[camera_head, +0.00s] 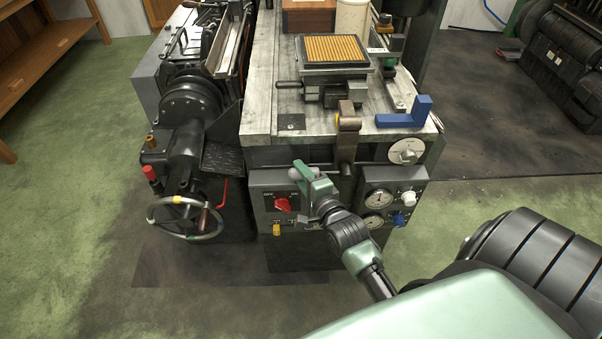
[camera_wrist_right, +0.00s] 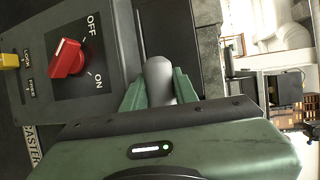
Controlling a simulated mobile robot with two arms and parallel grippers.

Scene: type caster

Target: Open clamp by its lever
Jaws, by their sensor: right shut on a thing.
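My right gripper (camera_head: 307,180) is in front of the caster's front face, beside the control panel with the red switch. Its green fingers are shut on a grey, round-ended lever (camera_wrist_right: 160,82), which stands between them in the right wrist view. In the head view the lever's grey end (camera_head: 295,174) shows just left of the fingers; the fingers hide part of it. A brown metal arm (camera_head: 347,135) with a rounded top hangs over the table's front edge, right of the gripper. I cannot tell how it joins the lever. My left gripper is not in view.
A red OFF/ON switch (camera_head: 282,205) is close to my right gripper; it also shows in the right wrist view (camera_wrist_right: 68,58). Gauges (camera_head: 378,199) are to the right. A handwheel (camera_head: 185,218) stands at left.

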